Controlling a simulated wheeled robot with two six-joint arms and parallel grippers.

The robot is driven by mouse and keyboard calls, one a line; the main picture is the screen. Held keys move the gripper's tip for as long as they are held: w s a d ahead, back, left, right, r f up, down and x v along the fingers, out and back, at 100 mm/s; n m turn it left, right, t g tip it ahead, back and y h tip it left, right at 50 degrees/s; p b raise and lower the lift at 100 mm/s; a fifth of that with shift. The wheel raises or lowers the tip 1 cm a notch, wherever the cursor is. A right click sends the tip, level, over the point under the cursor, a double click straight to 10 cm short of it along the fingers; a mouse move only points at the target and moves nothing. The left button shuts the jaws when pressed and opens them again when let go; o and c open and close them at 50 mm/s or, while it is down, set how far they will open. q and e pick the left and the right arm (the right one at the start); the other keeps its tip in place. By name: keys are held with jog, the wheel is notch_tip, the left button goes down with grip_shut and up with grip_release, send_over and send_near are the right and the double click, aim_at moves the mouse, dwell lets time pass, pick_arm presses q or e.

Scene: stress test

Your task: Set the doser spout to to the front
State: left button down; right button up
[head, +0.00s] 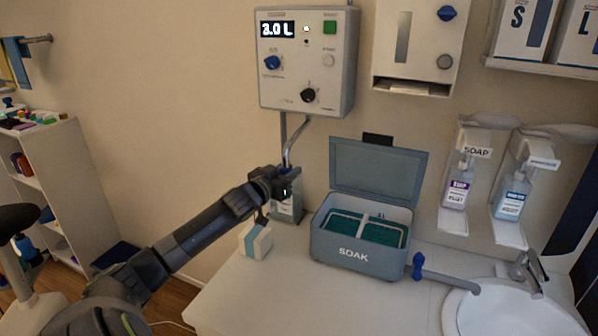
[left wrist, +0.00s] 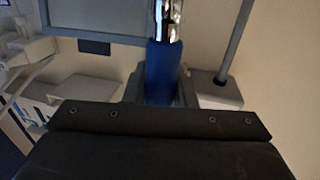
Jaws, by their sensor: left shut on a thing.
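The doser (head: 306,60) is a white wall box with a display reading 3.0 L, a green button and knobs. Its chrome spout (head: 297,140) comes down from the underside and bends toward the counter. My left gripper (head: 284,180) is at the spout's lower end, shut on its blue sleeve. In the left wrist view the blue sleeve (left wrist: 162,70) sits between the fingers, with the chrome pipe (left wrist: 167,20) running out of it. The spout's tip is hidden by the gripper. My right gripper is not in view.
A labelled container (head: 289,209) stands on the counter just below the left gripper. A white and teal box (head: 255,242) is in front of it. An open SOAK bin (head: 352,254) stands to the right, then a sink (head: 510,310). The front left counter is clear.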

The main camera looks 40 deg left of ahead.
pick_arm(q)
jog(key=shift+s+a+f, duration=0.15)
jog(key=shift+s+a, duration=0.05)
jog(key=shift+a, duration=0.3)
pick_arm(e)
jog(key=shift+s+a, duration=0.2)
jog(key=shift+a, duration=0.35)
pick_arm(q)
jog(key=c, duration=1.2)
grip_release()
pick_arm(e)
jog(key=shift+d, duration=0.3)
